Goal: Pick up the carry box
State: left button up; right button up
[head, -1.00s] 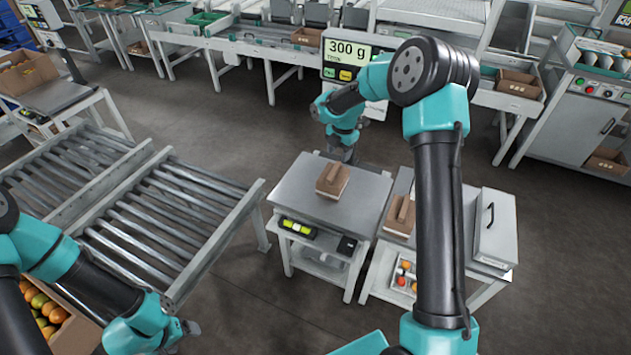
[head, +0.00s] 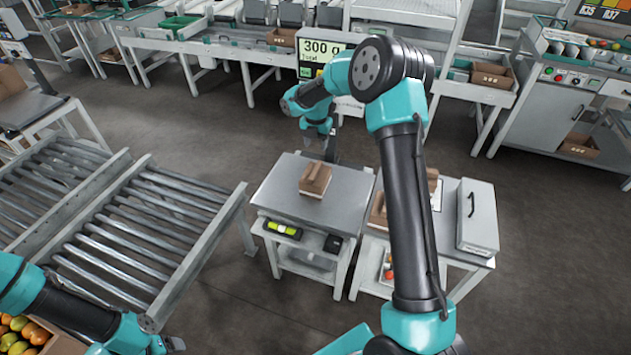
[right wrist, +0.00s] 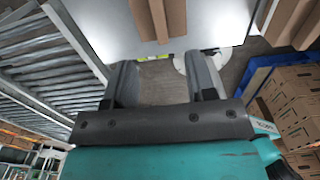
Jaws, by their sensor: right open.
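The brown carry box (head: 315,181), with a raised handle along its middle, stands upright on the grey scale top (head: 278,190). In the right wrist view the box (right wrist: 174,18) is at the top edge, partly cut off, beyond my fingertips. My right gripper (head: 322,148) is just behind the box in the head view, apart from it. The right wrist view shows the gripper (right wrist: 160,75) open, with nothing between its fingers. My left gripper (head: 172,345) is at the bottom left, far from the box; its jaw opening is unclear.
Another brown box (head: 378,211) is on the right-hand table, partly hidden by my right arm. A roller conveyor (head: 150,240) lies left of the scale. The display (head: 322,47) behind reads 300 g.

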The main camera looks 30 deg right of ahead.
send_over(316, 169)
notch_tip(316, 169, down, 8)
jog(key=shift+s+r, duration=0.15)
jog(key=shift+f, duration=2.55)
grip_shut()
